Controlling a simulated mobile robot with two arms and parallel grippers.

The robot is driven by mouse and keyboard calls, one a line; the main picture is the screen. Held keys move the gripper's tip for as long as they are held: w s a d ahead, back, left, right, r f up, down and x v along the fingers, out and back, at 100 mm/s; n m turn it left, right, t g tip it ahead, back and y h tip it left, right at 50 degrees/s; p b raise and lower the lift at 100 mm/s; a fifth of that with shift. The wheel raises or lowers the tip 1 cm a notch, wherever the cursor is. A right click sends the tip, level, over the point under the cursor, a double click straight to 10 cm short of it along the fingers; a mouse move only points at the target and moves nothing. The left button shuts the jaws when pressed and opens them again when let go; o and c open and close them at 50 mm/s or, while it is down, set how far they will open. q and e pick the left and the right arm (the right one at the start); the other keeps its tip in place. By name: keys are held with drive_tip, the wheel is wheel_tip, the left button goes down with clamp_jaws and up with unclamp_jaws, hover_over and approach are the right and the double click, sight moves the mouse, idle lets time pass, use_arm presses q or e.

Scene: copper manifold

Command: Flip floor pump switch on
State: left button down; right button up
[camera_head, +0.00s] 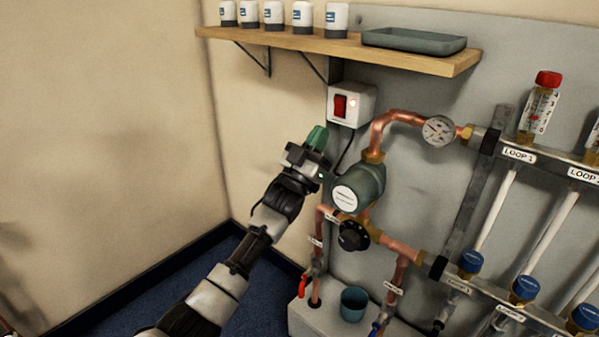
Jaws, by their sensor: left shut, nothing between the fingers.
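The pump switch is a red rocker (340,105) on a white box (364,101) fixed to the wall under the shelf. A small light spot shows on the box to the right of the rocker. The grey-green round pump (361,187) sits below it in the copper pipework. My left gripper (317,138) has green fingertips and is shut and empty. In the picture it is just below and left of the switch box, apart from the rocker; the depth gap is hard to judge. My right gripper is not in view.
A wooden shelf (400,57) above holds several white canisters and a grey-green tray (414,41). Copper pipes, a round gauge (439,131) and a black knob (353,236) are to the right. A small cup (354,304) stands below. The left wall area is clear.

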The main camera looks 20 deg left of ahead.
use_arm(q)
drive_tip(key=s+a+f, duration=0.1)
drive_tip(key=s+f, duration=0.3)
drive_tip(key=f, duration=0.3)
drive_tip(key=shift+s+a+f+p, duration=0.15)
drive_tip(key=shift+a+f+p, duration=0.2)
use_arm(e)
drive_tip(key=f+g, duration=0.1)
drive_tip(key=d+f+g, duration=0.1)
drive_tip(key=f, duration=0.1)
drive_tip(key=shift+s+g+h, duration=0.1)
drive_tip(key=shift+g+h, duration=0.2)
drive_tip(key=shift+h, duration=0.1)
